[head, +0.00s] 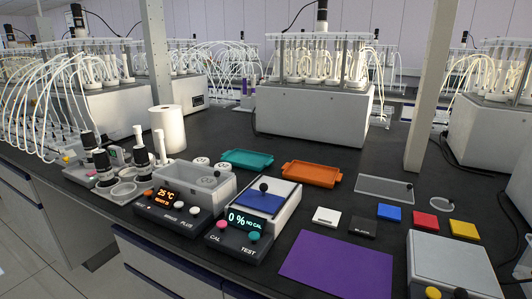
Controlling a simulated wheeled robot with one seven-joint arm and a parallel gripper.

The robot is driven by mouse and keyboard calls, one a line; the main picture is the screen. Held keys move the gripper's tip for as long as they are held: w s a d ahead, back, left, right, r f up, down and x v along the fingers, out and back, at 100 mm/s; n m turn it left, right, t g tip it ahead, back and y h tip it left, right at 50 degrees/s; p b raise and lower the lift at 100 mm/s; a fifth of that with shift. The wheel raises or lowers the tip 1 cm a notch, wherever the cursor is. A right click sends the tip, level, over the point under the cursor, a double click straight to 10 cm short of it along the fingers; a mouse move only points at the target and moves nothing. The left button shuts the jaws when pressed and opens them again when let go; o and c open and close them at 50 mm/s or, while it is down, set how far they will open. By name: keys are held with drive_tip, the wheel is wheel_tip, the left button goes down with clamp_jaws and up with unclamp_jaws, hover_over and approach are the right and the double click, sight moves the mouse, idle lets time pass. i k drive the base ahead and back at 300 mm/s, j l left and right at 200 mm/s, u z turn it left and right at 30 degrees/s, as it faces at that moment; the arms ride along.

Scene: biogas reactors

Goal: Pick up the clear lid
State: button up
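A flat clear rectangular panel (380,187), which looks like the clear lid, lies on the black bench right of the orange tray. A small dark knob shows at its right end. A smaller clear round piece (441,204) lies to its right; I cannot tell whether it is also a lid. A see-through box (190,186) on the "25 °C" unit at left has a dark knob near its right end; its top is hard to make out. My gripper is not in view.
Orange (312,174) and teal (246,159) trays lie left of the panel. White, black, blue (389,213), red and yellow tiles lie in front. A purple sheet (336,262) is nearer. A pale post (431,100) rises behind the panel. Reactors stand behind.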

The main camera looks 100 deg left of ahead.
sight(202, 177)
drive_tip(key=i+j+u, duration=0.15)
drive_tip(key=u, duration=2.85)
